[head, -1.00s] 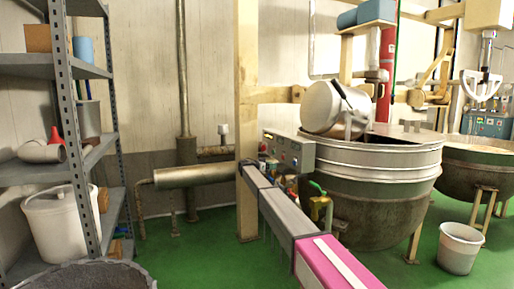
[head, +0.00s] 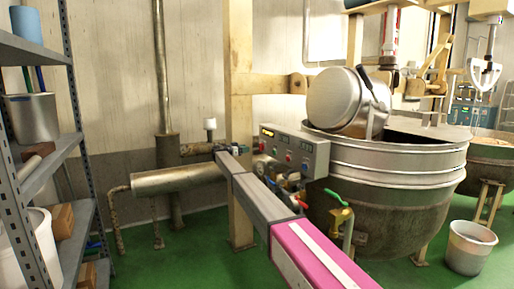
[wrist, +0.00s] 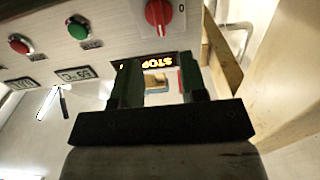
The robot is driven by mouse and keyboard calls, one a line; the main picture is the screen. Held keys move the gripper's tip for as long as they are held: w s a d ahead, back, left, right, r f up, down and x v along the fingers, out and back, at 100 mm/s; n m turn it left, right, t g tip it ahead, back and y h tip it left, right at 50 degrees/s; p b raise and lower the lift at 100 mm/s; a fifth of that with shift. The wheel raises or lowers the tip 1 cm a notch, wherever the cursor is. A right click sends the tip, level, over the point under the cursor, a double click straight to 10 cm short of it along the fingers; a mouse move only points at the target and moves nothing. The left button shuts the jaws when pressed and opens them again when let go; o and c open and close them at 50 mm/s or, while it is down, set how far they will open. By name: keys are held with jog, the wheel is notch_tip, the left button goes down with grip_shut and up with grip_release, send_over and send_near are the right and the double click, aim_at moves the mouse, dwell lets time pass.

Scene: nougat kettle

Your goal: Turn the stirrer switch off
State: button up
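The grey control panel (head: 297,150) sits on the front of the large kettle, with buttons, knobs and a lit display. In the wrist view the panel (wrist: 110,25) shows a red rotary knob (wrist: 158,14), a green button (wrist: 77,28) and a red button (wrist: 20,43). The lit display (wrist: 160,61) reads STOP, upside down. The labels are too small to tell which control is the stirrer switch. My gripper (wrist: 158,78) is open and empty. Its fingers overlap the display edge, below the red knob in the picture. In the head view it is near the panel's left side, partly unclear.
The kettle (head: 388,200) stands behind the panel, with a tilted metal pot (head: 338,100) above it. A wooden post (head: 239,70) rises close to my arm. Valves (head: 340,212) are below the panel. A shelf (head: 50,160) is at left; a white bucket (head: 470,247) is at right.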

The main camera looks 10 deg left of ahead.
aim_at(261, 147)
jog(key=x, duration=1)
jog(key=shift+w+d, duration=0.1)
jog(key=shift+d, duration=0.05)
grip_shut()
